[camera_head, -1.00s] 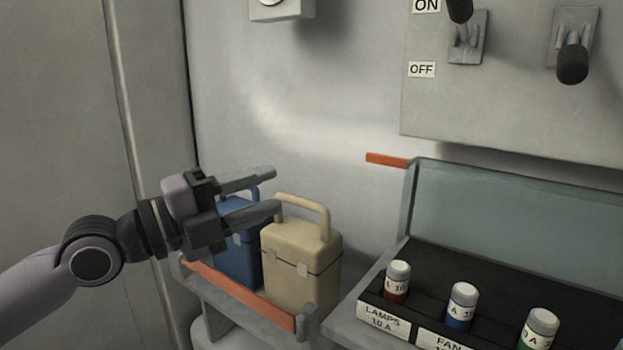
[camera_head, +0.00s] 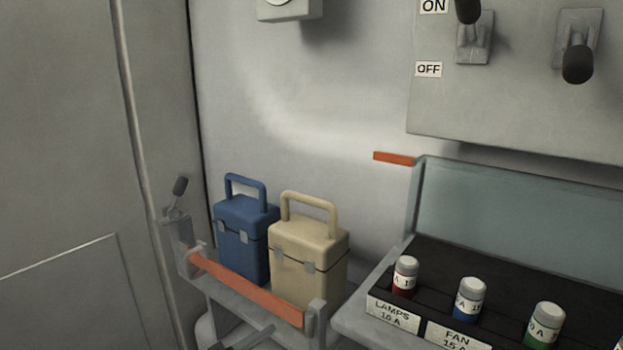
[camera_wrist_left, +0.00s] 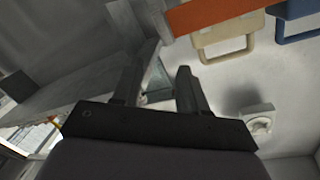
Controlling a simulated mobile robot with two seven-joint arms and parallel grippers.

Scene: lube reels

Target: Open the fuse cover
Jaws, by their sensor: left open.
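The fuse cover (camera_head: 520,215) is a pale, glassy panel in a grey frame. It stands raised and tilted back behind the fuse tray, with an orange handle (camera_head: 393,158) sticking out left from its upper corner. The tray (camera_head: 380,288) below is uncovered, showing a red fuse (camera_head: 404,277), a blue fuse (camera_head: 469,300) and a green fuse (camera_head: 543,324). My left gripper (camera_wrist_left: 158,88) is open, with nothing seen between its fingers. My right gripper is not in view.
A blue box (camera_head: 243,235) and a tan box (camera_head: 308,262) stand on a rack with an orange front bar (camera_head: 245,288), left of the fuse tray. A switch panel (camera_head: 520,110) with levers hangs above. The wall between is clear.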

